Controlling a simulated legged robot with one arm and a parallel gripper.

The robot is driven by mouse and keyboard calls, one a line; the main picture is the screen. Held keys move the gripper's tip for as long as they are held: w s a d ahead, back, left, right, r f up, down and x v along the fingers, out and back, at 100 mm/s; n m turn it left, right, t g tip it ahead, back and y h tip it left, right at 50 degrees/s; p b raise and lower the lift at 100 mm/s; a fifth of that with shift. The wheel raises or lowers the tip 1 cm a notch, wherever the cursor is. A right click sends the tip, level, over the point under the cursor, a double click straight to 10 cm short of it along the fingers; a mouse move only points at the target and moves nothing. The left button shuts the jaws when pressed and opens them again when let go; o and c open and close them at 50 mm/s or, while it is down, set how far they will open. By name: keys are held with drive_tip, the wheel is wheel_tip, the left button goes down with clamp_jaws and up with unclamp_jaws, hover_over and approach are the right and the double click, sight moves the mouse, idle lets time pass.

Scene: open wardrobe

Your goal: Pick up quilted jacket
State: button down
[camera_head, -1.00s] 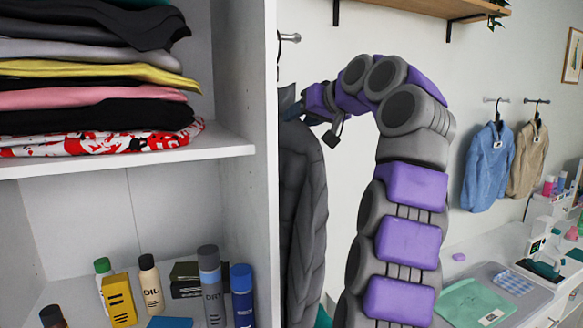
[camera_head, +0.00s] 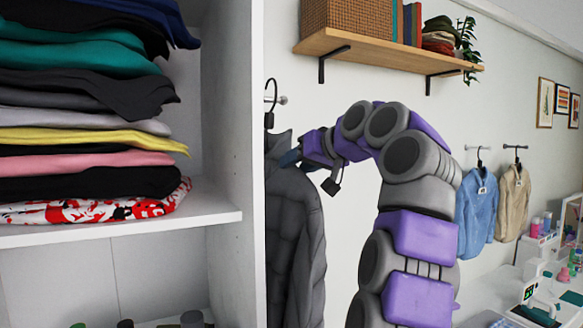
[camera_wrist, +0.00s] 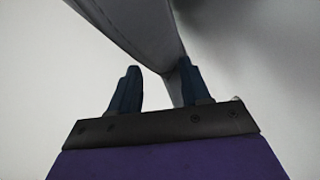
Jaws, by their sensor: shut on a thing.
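The dark grey quilted jacket (camera_head: 295,245) hangs upright on a black hanger (camera_head: 269,119), just right of the wardrobe's side panel, which hides its left part. My gripper (camera_head: 290,158) is at the jacket's shoulder, near the collar, shut on it. In the wrist view, grey fabric (camera_wrist: 140,28) runs past the two dark fingers of my gripper (camera_wrist: 158,82); the exact pinch is hard to make out. The hanger's hook stands beside a metal wall peg (camera_head: 283,100), its top a little higher; whether they touch is unclear.
The white wardrobe (camera_head: 235,150) with folded clothes (camera_head: 85,150) is close on the left. A wooden shelf (camera_head: 390,52) is above my arm. A blue jacket (camera_head: 477,215) and a beige jacket (camera_head: 512,203) hang at right. Bare wall lies between.

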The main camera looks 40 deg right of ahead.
drive_tip(key=s+d+r, duration=0.1)
drive_tip(key=s, duration=1.2)
drive_tip(key=shift+d+r, duration=0.15)
drive_tip(key=shift+d, duration=0.1)
